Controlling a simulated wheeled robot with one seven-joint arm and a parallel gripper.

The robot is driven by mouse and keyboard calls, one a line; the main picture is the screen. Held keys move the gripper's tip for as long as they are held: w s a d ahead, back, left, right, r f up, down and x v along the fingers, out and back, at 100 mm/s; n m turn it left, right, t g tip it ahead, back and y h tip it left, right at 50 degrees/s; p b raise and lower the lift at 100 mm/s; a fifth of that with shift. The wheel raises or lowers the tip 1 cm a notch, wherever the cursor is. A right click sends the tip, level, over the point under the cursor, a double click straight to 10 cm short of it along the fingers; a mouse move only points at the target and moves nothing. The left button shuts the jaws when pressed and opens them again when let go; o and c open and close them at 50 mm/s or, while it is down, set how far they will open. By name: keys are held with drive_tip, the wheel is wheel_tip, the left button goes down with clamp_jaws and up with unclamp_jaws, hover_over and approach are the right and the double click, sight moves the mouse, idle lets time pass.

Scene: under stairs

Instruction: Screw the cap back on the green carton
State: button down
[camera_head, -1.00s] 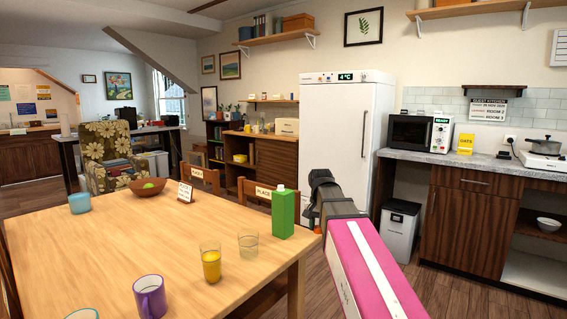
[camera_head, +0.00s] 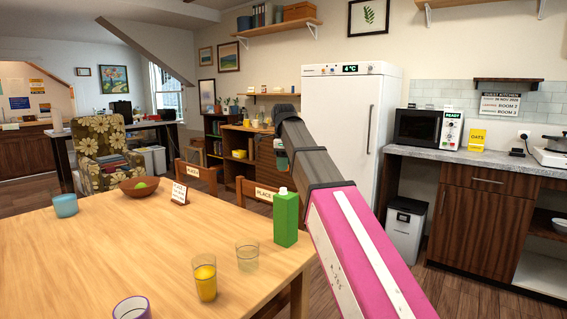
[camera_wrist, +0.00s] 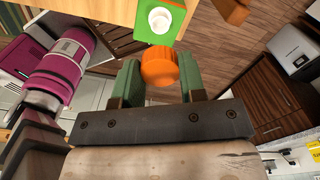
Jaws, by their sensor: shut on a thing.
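The green carton (camera_head: 286,218) stands upright near the right corner of the wooden table, with a pale spout on top. In the wrist view the top of the carton (camera_wrist: 180,24) shows, with the round white spout (camera_wrist: 159,20) uncapped. My gripper (camera_wrist: 160,75) is shut on an orange cap (camera_wrist: 159,68), held between its two green fingers. The cap is apart from the spout, which lies beyond it in the wrist view. In the head view my arm partly hides the gripper, above the carton.
A glass of orange juice (camera_head: 205,279) and a clear glass (camera_head: 247,256) stand close to the carton.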

drive_tip(key=shift+f, duration=2.95)
drive_tip(key=shift+f, duration=1.2)
drive_tip(key=c, duration=1.2)
unclamp_jaws()
drive_tip(key=shift+c, duration=0.2)
clamp_jaws()
drive_tip(key=m, duration=0.4)
drive_tip(key=shift+m, duration=0.4)
drive_tip(key=m, duration=0.4)
drive_tip(key=o, duration=0.5)
unclamp_jaws()
drive_tip(key=shift+o, duration=0.2)
